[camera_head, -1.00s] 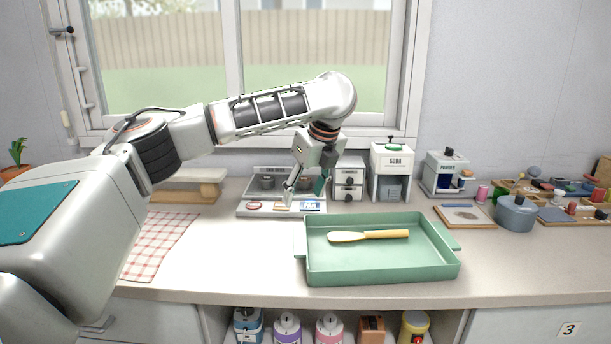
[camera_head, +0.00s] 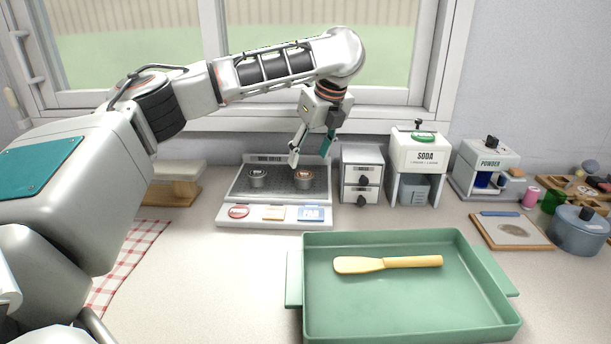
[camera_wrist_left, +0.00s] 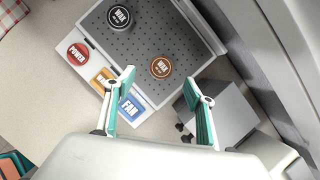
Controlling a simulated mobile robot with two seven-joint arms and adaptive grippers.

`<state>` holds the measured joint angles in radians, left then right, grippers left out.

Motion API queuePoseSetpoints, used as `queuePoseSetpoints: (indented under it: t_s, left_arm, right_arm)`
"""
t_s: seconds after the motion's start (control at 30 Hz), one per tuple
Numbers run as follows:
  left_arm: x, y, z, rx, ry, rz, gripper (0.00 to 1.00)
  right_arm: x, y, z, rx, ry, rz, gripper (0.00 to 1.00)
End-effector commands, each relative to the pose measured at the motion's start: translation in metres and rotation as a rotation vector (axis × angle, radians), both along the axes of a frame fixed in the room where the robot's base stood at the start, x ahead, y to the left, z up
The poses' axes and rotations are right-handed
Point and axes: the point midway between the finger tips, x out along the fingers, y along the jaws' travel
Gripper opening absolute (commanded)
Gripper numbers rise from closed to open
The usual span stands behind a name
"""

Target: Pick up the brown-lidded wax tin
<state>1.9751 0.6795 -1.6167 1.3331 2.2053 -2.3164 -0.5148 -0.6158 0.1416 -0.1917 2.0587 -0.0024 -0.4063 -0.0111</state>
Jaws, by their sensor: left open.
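The brown-lidded wax tin (camera_head: 304,175) stands upright on the right part of a dark perforated plate. In the left wrist view the brown-lidded tin (camera_wrist_left: 161,68) shows from above, ahead of and between my fingers. A second, dark-lidded wax tin (camera_head: 258,177) stands to its left; it also shows in the left wrist view (camera_wrist_left: 119,17). My left gripper (camera_head: 311,156) is open and empty above the brown-lidded tin, apart from it. Its two teal-padded fingers (camera_wrist_left: 162,92) are spread in the left wrist view. My right gripper is not in view.
The tins' station (camera_head: 228,217) has power, warm and fan buttons in front. A small drawer unit (camera_head: 362,157) and a soda dispenser (camera_head: 418,153) stand close to its right. A green tray (camera_head: 400,316) with a wooden spatula (camera_head: 388,263) lies in front.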

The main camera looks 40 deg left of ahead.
Motion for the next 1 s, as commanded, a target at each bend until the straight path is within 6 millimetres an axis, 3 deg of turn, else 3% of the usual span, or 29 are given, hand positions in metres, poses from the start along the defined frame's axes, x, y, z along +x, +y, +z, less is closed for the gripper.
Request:
queuePoseSetpoints:
  t_s: [0.1,0.37,0.6,0.93,0.97,1.0]
  left_arm:
    - [0.002,0.005,-0.019,-0.001,0.008,0.001,0.55]
    - [0.008,0.013,-0.046,-0.001,0.011,0.001,0.55]
    - [0.014,0.023,-0.072,0.0,0.013,0.001,0.55]
    - [0.014,0.025,-0.068,0.0,0.001,0.0,0.55]
    - [0.014,0.025,-0.068,0.0,0.001,0.0,0.52]
    - [0.014,0.025,-0.068,0.0,0.001,0.0,0.42]
  right_arm:
    - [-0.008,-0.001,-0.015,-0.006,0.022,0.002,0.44]
    - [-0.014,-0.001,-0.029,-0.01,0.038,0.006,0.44]
    - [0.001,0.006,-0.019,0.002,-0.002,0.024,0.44]
    - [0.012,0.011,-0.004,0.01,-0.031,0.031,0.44]
    - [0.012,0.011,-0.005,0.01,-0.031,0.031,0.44]
    - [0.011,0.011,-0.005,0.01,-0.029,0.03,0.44]
